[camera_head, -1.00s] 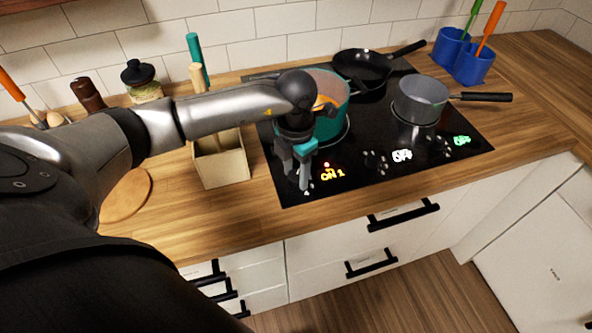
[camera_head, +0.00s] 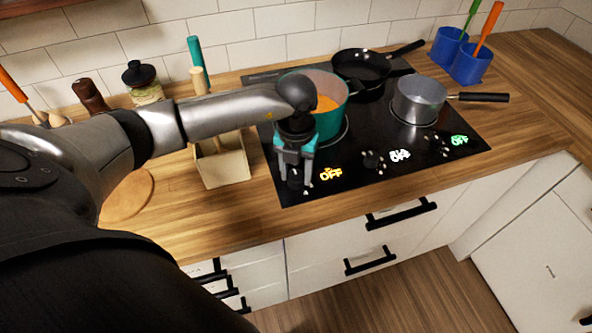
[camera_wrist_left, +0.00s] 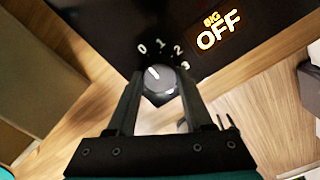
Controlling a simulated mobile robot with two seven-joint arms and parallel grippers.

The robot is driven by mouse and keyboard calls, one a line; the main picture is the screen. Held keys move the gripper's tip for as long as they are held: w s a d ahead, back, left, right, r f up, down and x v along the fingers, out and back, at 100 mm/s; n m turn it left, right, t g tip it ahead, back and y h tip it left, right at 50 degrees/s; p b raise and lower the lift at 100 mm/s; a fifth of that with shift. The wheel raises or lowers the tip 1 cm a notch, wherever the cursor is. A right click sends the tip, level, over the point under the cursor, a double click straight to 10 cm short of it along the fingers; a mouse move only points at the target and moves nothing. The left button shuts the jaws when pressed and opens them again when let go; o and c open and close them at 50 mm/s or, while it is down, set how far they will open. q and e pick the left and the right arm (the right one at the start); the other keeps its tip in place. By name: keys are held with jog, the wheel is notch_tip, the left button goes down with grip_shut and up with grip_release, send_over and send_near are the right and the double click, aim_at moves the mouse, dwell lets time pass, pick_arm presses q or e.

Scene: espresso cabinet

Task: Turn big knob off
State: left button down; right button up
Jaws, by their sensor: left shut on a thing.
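The big knob (camera_wrist_left: 160,80) is a round dark dial at the front left corner of the black cooktop (camera_head: 360,178). Its white mark points towards the 0 on the printed 0 to 3 scale in the left wrist view. The yellow display (camera_head: 331,174) beside it reads OFF, and in the left wrist view the display (camera_wrist_left: 217,32) reads BIG OFF. My left gripper (camera_head: 294,187) points down at the knob, with its fingers on both sides, shut on it. In the head view the fingers partly hide the knob. My right gripper is not in view.
A teal pot (camera_head: 331,122) with orange contents stands just behind my left gripper. A black pan (camera_head: 360,68) and a grey saucepan (camera_head: 420,100) are on the cooktop. Two other knobs (camera_head: 373,160) (camera_head: 437,146) sit along its front. A wooden holder (camera_head: 224,168) stands to the left.

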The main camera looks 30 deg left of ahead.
aim_at(296, 176)
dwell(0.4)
pick_arm(q)
jog(key=shift+c, duration=1.4)
grip_release()
notch_tip(296, 176, up, 15)
jog(key=shift+r, duration=0.15)
